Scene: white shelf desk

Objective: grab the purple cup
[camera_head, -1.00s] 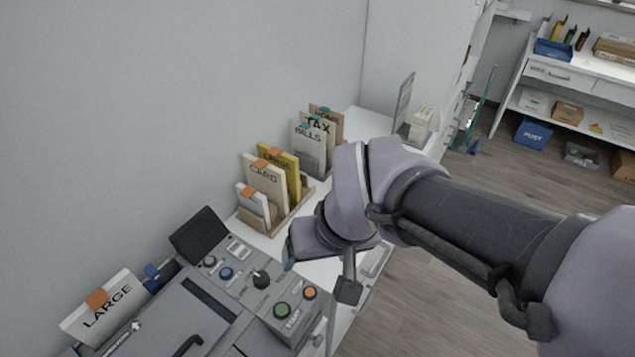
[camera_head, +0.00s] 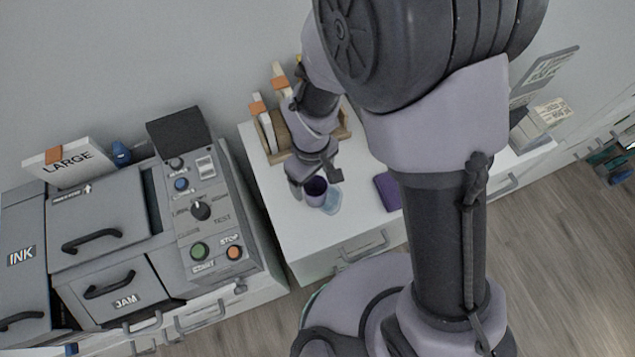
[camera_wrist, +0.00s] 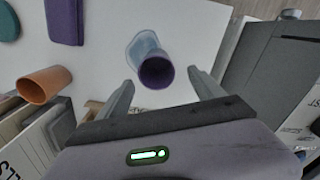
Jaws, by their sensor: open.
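The purple cup (camera_wrist: 157,73) is in the wrist view with its dark round mouth toward the camera. It also shows in the head view as a small purple cup (camera_head: 315,190) on the white desk (camera_head: 285,225). My gripper (camera_wrist: 160,78) is open, with one fingertip to the left of the cup and one to the right. Gaps show on both sides of the cup. In the head view my gripper (camera_head: 316,183) is at the cup and partly covers it.
A pale blue translucent item (camera_wrist: 142,46) lies right beside the cup. An orange cup (camera_wrist: 45,84) and a flat purple item (camera_wrist: 64,20) are on the desk. A wooden file rack (camera_head: 275,145) stands behind. A grey printer (camera_head: 215,215) stands left in the head view.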

